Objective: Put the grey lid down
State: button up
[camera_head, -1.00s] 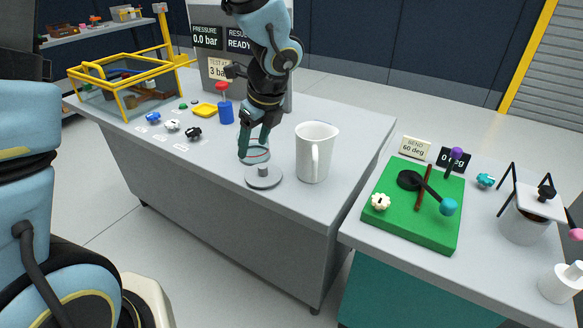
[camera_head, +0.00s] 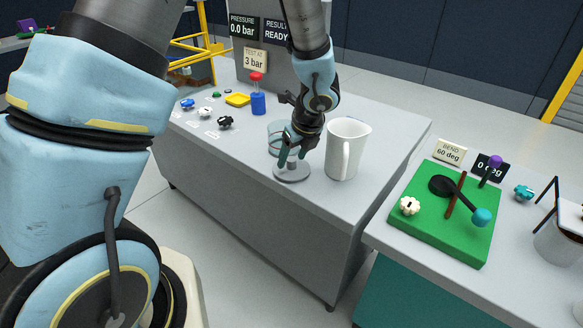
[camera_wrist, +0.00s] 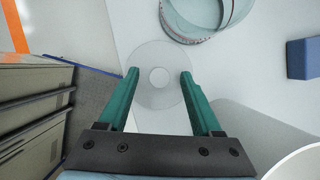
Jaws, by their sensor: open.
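The grey lid (camera_head: 292,174), a flat round disc with a short knob, lies flat on the grey bench near its front edge. It also shows in the wrist view (camera_wrist: 158,98), with its pale knob centred. My gripper (camera_head: 292,159) is above the lid, its teal fingers pointing down and partly hiding the knob. In the wrist view the fingers of my gripper (camera_wrist: 159,75) are spread on either side of the knob, with gaps, so it is open and empty. The clear glass cylinder (camera_head: 277,131) stands just behind the lid, and also shows in the wrist view (camera_wrist: 206,30).
A white jug (camera_head: 343,155) stands close to the right of the lid. A blue cylinder with a red top (camera_head: 258,103), a yellow tray (camera_head: 237,99) and small knobs are farther back left. A green bending board (camera_head: 435,231) is on the right bench.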

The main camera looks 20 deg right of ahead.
jog(key=shift+w+f, duration=0.15)
jog(key=shift+f, duration=0.15)
jog(key=shift+c, duration=0.4)
grip_shut()
